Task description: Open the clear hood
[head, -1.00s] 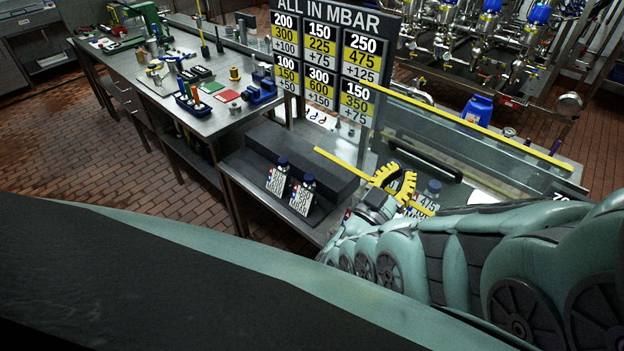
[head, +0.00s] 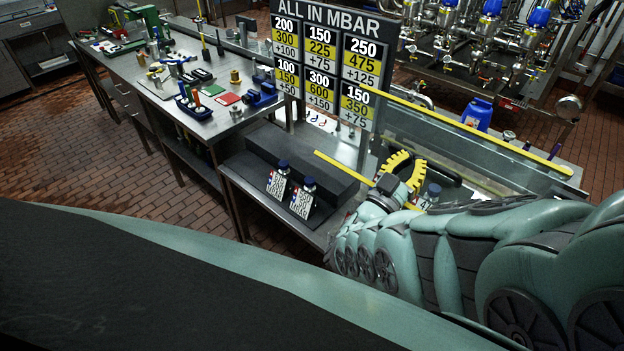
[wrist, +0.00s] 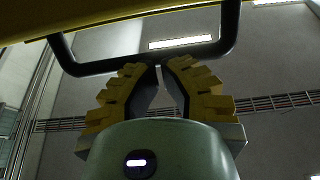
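The clear hood (head: 465,152) lies at right in the head view, a transparent panel with a yellow far edge (head: 475,132) and a yellow near edge (head: 342,168). Its black handle partly shows behind my gripper (head: 412,165). In the wrist view the handle (wrist: 95,67) is a dark bar crossing above my gripper (wrist: 160,66). The yellow-and-black fingertips overlap the bar, with a narrow gap between them. I cannot tell whether they touch it. The bar runs across both fingers and is not seen clamped between them. My forearm hides the hood's near right part.
A sign (head: 327,67) with pressure numbers stands behind the hood's left end. A dark block (head: 300,160) and small labelled bottles (head: 280,180) are left of the hood. A workbench (head: 150,85) with tools stands further left. A blue canister (head: 477,112) is behind the hood.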

